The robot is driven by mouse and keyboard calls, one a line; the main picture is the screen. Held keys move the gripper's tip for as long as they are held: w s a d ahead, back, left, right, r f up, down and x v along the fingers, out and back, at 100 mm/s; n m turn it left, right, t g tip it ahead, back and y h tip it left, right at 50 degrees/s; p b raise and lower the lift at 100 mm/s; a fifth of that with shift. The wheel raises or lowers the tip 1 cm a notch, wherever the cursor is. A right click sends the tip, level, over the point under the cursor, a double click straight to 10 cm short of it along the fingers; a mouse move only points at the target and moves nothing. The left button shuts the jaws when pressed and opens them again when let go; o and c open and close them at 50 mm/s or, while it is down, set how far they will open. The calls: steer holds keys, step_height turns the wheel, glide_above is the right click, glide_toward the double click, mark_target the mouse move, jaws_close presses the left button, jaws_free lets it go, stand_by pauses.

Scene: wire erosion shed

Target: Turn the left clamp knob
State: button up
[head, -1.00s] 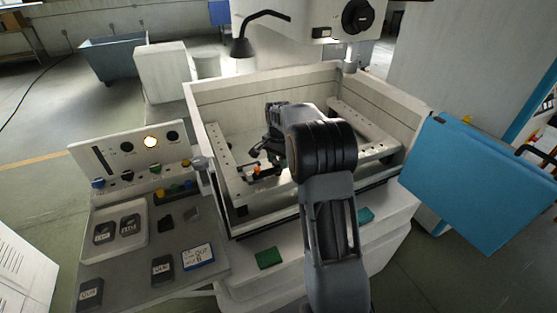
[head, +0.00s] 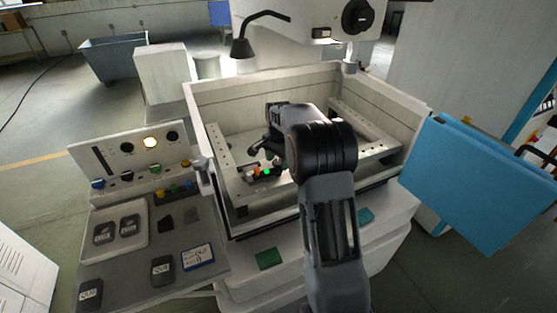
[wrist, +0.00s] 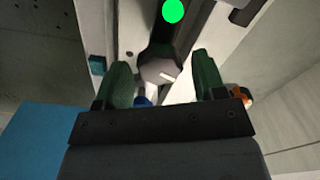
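A grey round knob (wrist: 160,72) with a white line across its face shows in the wrist view. It sits on a dark bar with a bright green light (wrist: 173,11) beyond it. My gripper (wrist: 163,66) is open; its two green fingers stand apart to either side of the knob, with visible gaps. I cannot tell the depth between fingertips and knob. In the head view the green light (head: 267,171) and an orange part (head: 256,171) show on the left rail. My arm and wrist hide part of the area, and the knob cannot be made out clearly there.
The tank walls (head: 300,80) surround my wrist, and the front wall is close to my arm. A right rail (head: 372,133) has a row of holes. A control panel with keypads and tags (head: 140,255) stands at left; a blue door (head: 480,185) hangs at right.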

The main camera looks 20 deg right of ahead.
steer(key=shift+o, duration=0.4)
steer(key=shift+r, duration=0.1)
step_height(320, 180, up, 14)
steer(key=shift+f+b, duration=0.2)
steer(key=shift+b, duration=0.25)
steer(key=n, duration=0.4)
glide_toward(278, 163)
steer(key=shift+s, duration=0.1)
steer(key=s+a+n+t, duration=0.2)
steer(key=s+a+n, duration=0.2)
steer(key=s, duration=0.8)
steer(key=s+a+n+t, duration=0.2)
steer(key=s+a+n, duration=0.3)
steer(key=s, duration=0.8)
steer(key=shift+a+f+t, duration=0.3)
steer(key=shift+a+f, duration=0.15)
steer(key=shift+a, duration=0.5)
